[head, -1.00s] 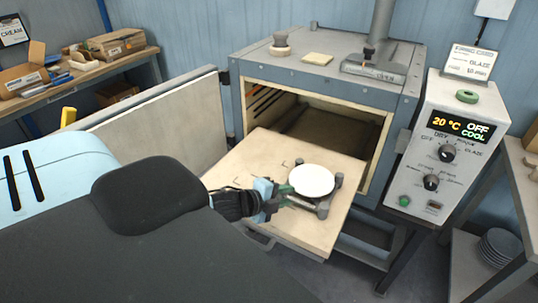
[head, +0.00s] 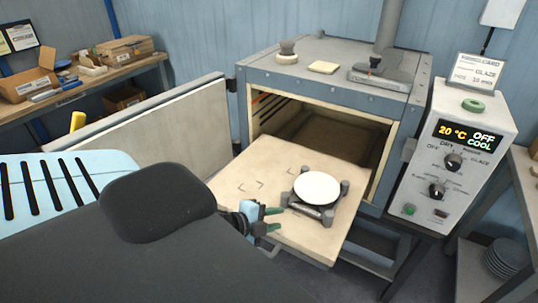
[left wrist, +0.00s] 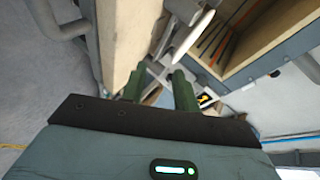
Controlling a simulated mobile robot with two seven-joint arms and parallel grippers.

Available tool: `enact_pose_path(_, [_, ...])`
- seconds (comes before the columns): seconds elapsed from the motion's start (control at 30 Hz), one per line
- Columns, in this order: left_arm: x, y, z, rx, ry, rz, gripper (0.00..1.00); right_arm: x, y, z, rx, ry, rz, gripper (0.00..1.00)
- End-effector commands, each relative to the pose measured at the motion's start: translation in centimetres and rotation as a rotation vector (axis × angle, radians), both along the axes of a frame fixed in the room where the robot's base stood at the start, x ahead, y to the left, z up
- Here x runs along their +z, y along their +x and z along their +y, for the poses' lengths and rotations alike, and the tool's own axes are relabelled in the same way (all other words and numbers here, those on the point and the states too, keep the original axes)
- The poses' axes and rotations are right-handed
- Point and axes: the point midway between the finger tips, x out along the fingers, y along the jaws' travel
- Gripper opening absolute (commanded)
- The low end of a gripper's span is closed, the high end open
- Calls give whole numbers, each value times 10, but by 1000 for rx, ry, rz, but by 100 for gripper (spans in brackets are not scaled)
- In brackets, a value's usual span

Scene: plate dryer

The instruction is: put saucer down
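The white saucer (head: 318,188) lies flat on a dark grey stand with corner posts (head: 344,187), on the pulled-out shelf of the dryer. My left gripper (head: 274,219) is to the left and front of the stand, apart from the saucer. Its two green fingers are spread with nothing between them. In the left wrist view the open fingers (left wrist: 159,88) point toward the shelf edge, and the saucer's white rim (left wrist: 194,35) shows beyond them. My right gripper is in neither view.
The pale shelf (head: 235,187) has free room left of the stand, with corner marks on it. The dryer chamber (head: 325,135) is open behind, its door (head: 165,125) swung out left. A control box (head: 455,160) stands at the right. Stacked plates (head: 507,258) sit low right.

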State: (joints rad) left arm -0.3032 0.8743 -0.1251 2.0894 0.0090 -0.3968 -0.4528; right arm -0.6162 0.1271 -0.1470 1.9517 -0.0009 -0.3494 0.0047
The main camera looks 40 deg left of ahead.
Motion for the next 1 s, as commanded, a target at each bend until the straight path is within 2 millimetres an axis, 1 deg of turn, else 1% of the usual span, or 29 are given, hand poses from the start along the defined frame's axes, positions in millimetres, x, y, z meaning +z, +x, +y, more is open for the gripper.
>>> enact_pose_path(0.03, [-21,-13,-8,44,-80,40,30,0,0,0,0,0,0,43])
enact_pose_path(0.17, [-71,-52,-35,184,-316,149,30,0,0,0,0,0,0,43])
enact_pose_path(0.2, [-84,-65,-45,232,-388,182,30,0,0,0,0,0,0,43])
enact_pose_path(0.27, [-104,-84,-60,304,-495,230,30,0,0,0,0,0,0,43])
enact_pose_path(0.3, [-116,-97,-71,353,-564,262,30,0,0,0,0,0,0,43])
enact_pose_path(0.43, [-145,-134,-104,502,-761,350,30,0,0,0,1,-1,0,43])
enact_pose_path(0.53, [-159,-155,-125,594,-869,398,30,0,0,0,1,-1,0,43])
enact_pose_path(0.6, [-165,-165,-135,638,-922,419,30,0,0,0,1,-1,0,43])
enact_pose_path(0.67, [-168,-170,-141,664,-950,432,30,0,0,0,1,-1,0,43])
enact_pose_path(0.77, [-170,-174,-145,684,-973,440,30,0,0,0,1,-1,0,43])
enact_pose_path(0.97, [-170,-174,-145,684,-974,441,30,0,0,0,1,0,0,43])
enact_pose_path(1.0, [-170,-174,-145,684,-974,441,30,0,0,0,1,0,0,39])
